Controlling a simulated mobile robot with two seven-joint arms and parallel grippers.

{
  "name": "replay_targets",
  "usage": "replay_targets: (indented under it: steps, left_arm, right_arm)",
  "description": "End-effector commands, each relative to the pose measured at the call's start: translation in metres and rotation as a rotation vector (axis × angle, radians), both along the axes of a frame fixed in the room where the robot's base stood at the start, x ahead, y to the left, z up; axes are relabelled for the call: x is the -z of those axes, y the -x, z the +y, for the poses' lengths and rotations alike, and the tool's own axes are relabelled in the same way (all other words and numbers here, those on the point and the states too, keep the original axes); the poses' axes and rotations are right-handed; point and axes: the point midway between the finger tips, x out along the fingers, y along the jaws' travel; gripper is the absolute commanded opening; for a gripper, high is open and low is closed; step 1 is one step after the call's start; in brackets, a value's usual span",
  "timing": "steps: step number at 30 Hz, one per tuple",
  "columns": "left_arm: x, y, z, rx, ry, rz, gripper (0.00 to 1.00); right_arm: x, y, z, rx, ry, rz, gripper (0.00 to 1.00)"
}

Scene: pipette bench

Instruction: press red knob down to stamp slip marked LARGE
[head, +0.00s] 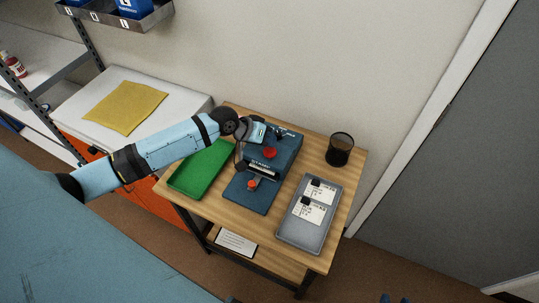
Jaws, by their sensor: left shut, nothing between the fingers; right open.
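The blue stamp press (286,158) stands on the wooden table with a red knob (269,153) on its upper part. A smaller red-orange piece (252,184) sits low at its front, above the base plate. Two white slips (312,210) with dark print lie in the grey tray (294,238); their words are too small to read. My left gripper (279,133) is shut and empty, above the back of the press and behind the red knob, apart from it in the picture. What look like my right gripper's (395,299) open fingertips show at the bottom edge.
A green tray (202,170) lies left of the press. A black mesh cup (340,149) stands at the back right. A yellow cloth (125,107) lies on the white-topped cabinet. The wall is close behind the table, and a grey door (455,150) is at right.

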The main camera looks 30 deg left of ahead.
Motion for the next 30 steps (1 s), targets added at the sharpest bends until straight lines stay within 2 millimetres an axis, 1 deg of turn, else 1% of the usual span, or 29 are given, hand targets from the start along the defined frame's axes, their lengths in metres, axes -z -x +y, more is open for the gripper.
replay_targets:
  steps: [17,26,30]
  left_arm:
    - [0.0002,0.0000,0.0000,0.000,0.000,0.000,0.00]
    - [0.0085,0.0001,0.0000,0.000,0.000,0.000,0.00]
    - [0.0091,0.0000,0.0000,0.000,0.000,0.000,0.00]
  right_arm:
    - [-0.0012,-0.0005,0.0000,0.000,-0.001,-0.002,0.41]
    - [-0.0015,-0.0004,0.0001,0.000,-0.001,-0.002,0.41]
    - [-0.0013,-0.0003,0.0002,0.000,-0.001,-0.002,0.41]
